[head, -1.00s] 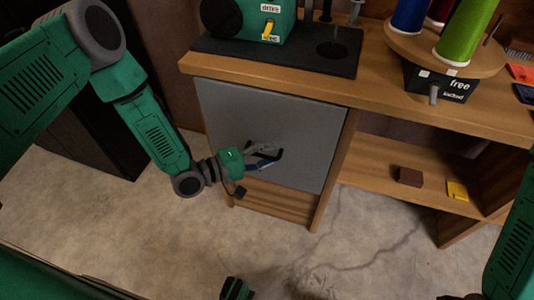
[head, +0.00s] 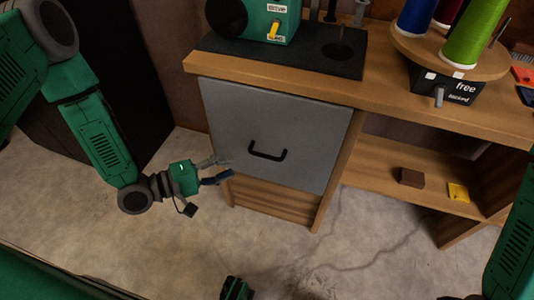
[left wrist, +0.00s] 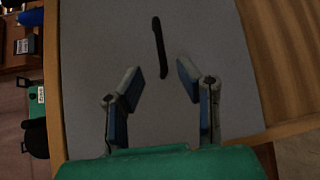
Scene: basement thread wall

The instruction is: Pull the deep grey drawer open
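The deep grey drawer (head: 285,115) is under the left end of the wooden bench. Its front looks flush with the bench frame, with no gap that I can make out. A black bar handle (head: 267,154) is at the middle of the front. My left gripper (head: 226,168) is open and empty, left of the handle and apart from it. In the left wrist view the grey front (left wrist: 100,55) fills the middle, and the handle (left wrist: 160,47) is just beyond and between the spread fingertips (left wrist: 159,76).
A green machine (head: 265,20) stands on a black mat (head: 300,52) on the bench. A turntable (head: 450,52) with thread spools is to the right. A brown block (head: 411,177) and a yellow piece (head: 458,191) lie on the lower shelf (head: 385,165). The floor in front is clear.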

